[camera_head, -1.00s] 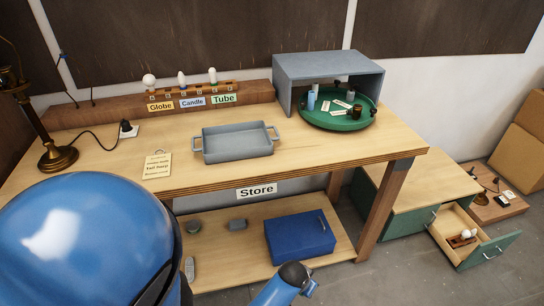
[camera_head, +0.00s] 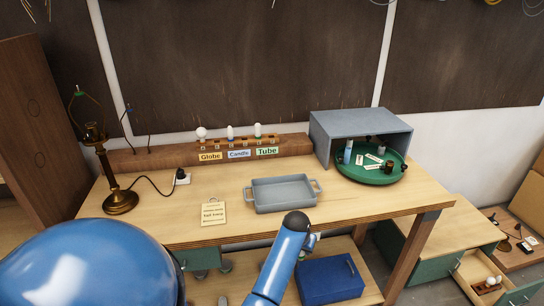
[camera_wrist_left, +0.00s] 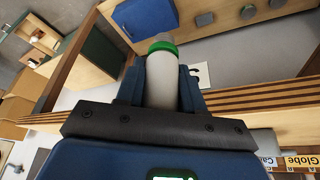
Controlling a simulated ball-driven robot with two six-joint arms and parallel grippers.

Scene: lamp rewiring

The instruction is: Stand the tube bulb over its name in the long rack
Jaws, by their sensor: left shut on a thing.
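In the left wrist view my left gripper (camera_wrist_left: 160,80) is shut on a tube bulb (camera_wrist_left: 162,85), a pale cylinder with a green band. The bulb is held clear of the bench, near its front edge. In the head view the long rack (camera_head: 218,146) stands at the back of the bench. Its name cards are Globe (camera_head: 209,156), Candle (camera_head: 238,154) and Tube (camera_head: 266,151). My right gripper is not seen.
A grey tray (camera_head: 284,194) sits mid-bench, with a note (camera_head: 213,214) and a brass lamp (camera_head: 120,200) to its left. A grey open box (camera_head: 360,122) and a green turntable (camera_head: 352,174) with bottles stand right. A blue case (camera_head: 330,279) lies below the bench.

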